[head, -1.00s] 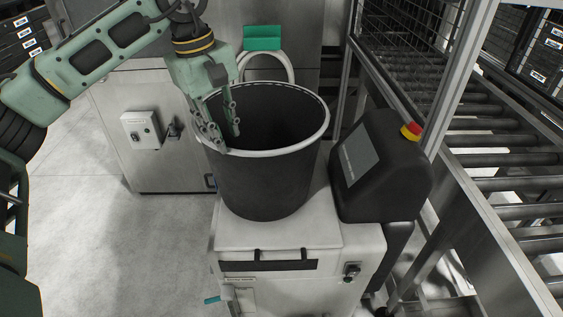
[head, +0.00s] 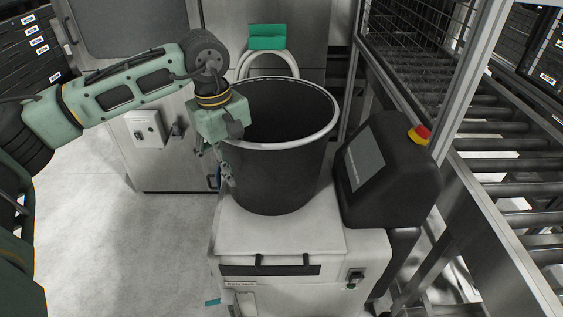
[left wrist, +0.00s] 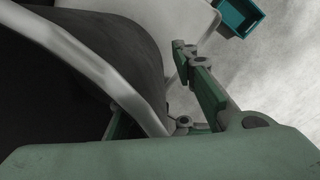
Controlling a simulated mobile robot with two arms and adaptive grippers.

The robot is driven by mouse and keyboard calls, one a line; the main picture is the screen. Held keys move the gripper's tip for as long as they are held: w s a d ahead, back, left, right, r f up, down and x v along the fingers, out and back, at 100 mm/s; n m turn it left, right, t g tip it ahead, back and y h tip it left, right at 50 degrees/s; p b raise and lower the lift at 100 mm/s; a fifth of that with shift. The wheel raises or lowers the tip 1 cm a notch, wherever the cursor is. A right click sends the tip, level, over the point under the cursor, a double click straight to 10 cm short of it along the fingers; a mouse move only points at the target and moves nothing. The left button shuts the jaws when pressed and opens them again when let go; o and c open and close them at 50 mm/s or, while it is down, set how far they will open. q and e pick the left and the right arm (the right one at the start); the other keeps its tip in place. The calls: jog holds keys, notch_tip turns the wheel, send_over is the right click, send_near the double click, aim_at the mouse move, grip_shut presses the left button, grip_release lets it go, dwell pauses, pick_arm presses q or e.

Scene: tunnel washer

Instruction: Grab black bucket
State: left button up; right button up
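The black bucket (head: 272,175), a tall tapered tub with a pale grey rim, stands upright on a white machine top (head: 315,235). My left gripper (head: 226,166) points down at the bucket's left rim. One finger shows outside the wall; the other is hidden in the head view. In the left wrist view, the bucket's rim (left wrist: 100,68) passes between the fingers: one finger on the inner side, partly covered by the rim, the other outside. The outer finger stands apart from the wall, so the gripper (left wrist: 150,88) looks open. My right gripper is not in view.
A black control panel (head: 385,175) with a red-yellow button stands close right of the bucket. A roller conveyor (head: 505,195) in a metal frame is further right. A grey cabinet (head: 160,165) is at left. A pale hoop-shaped part (head: 268,62) rises behind the bucket.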

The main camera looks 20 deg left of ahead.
pick_arm(q)
grip_shut()
dwell(0.3)
dwell(0.5)
